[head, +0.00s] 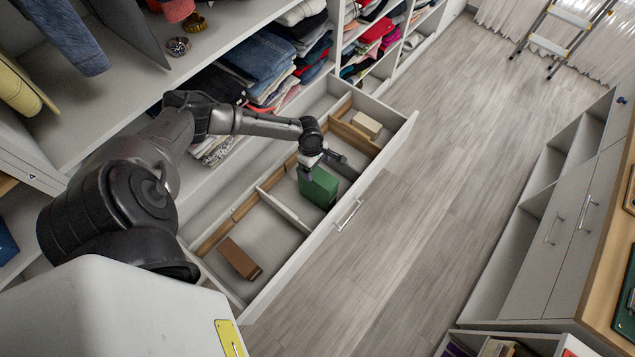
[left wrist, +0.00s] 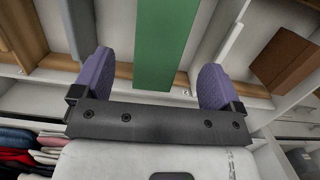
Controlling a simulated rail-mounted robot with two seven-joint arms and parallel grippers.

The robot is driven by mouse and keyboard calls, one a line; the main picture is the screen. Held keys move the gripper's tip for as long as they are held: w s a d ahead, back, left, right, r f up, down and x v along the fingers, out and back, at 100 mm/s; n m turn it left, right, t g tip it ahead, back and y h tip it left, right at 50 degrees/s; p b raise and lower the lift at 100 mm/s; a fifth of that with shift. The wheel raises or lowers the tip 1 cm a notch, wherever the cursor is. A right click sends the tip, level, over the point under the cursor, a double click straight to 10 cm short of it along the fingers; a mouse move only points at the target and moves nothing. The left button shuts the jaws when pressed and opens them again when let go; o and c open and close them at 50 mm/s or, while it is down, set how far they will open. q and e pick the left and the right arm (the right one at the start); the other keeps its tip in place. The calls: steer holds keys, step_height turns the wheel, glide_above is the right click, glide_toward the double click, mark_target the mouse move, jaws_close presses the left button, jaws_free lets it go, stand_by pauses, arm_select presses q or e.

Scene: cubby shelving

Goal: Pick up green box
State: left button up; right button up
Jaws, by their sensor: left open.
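The green box (head: 318,186) stands in the middle compartment of the open drawer in the head view. In the left wrist view the green box (left wrist: 165,40) lies between and beyond the two purple fingertips. My left gripper (head: 321,164) is at the top of the box. In the left wrist view my left gripper (left wrist: 155,80) is open, with a gap on each side of the box. I cannot tell how deep the fingers reach along it. My right gripper is not in view.
The drawer (head: 291,258) has dividers. A brown box (head: 239,258) lies in its near compartment, also seen in the left wrist view (left wrist: 283,58). A beige box (head: 366,124) is in the far compartment. Folded clothes (head: 262,52) fill shelves behind. The floor (head: 430,180) is clear.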

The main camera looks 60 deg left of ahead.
mark_target(317, 174)
arm_select(q)
steer(key=shift+w+d+f+b, duration=0.15)
steer(key=shift+f+b, duration=0.1)
steer(key=shift+f, duration=0.75)
steer(key=shift+d+f+b, duration=0.1)
steer(key=shift+f+b, duration=0.15)
steer(key=shift+f, duration=0.75)
steer(key=shift+w+d+f+b, duration=0.15)
steer(key=shift+f+b, duration=0.1)
steer(key=shift+f, duration=0.75)
steer(key=shift+s, duration=0.1)
steer(key=shift+c, duration=0.3)
steer(key=c, duration=1.5)
